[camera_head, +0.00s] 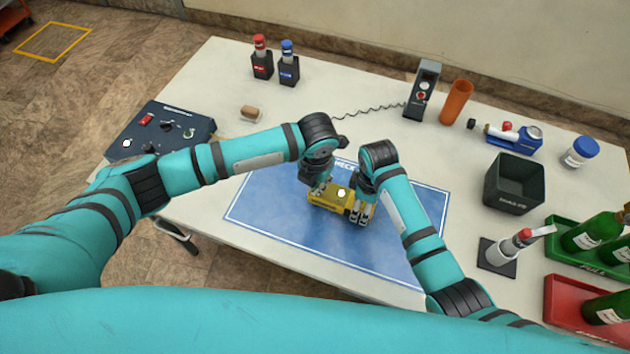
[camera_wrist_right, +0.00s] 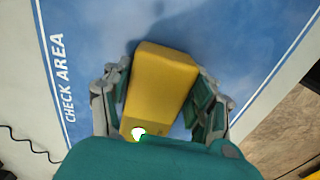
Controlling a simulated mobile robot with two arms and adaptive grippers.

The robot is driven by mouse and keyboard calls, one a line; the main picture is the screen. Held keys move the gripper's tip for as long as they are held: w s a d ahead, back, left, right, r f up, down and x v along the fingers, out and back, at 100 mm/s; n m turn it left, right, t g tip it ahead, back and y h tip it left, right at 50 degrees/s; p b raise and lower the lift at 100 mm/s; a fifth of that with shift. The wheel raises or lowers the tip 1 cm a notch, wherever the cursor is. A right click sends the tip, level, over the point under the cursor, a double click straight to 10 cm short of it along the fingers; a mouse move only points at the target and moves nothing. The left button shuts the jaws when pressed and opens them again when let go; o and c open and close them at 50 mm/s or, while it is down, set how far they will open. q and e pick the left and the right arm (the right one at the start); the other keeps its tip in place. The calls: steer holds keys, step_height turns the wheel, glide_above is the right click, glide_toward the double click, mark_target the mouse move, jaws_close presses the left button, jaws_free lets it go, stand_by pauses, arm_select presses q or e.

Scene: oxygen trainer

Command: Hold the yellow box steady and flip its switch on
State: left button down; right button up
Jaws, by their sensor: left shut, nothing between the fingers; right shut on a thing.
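The yellow box (camera_head: 330,199) lies on the blue mat marked CHECK AREA. A white round spot (camera_head: 341,193) shows on its top; I cannot tell whether it is the switch. My right gripper (camera_head: 359,213) is shut on the right end of the box. In the right wrist view the box (camera_wrist_right: 162,82) sits between the two fingers of this gripper (camera_wrist_right: 160,105), one on each side. My left gripper (camera_head: 319,188) is shut and empty at the box's left end, very close above it; I cannot tell whether it touches. The switch's position is not readable.
The blue mat (camera_head: 270,215) is otherwise clear. A dark control console (camera_head: 160,128) stands at left. Red-capped and blue-capped bottles (camera_head: 275,65) stand at the back. A black bin (camera_head: 514,183), an orange cup (camera_head: 456,102) and green bottles in trays are at right.

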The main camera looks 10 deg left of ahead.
arm_select(q)
steer(key=w+r, duration=0.3)
steer(key=r, duration=0.5)
steer(key=shift+w+d+r, duration=0.2)
steer(key=shift+d+r, duration=0.15)
steer(key=shift+r, duration=0.05)
arm_select(e)
steer(key=o, duration=1.5)
steer(key=shift+c, duration=0.2)
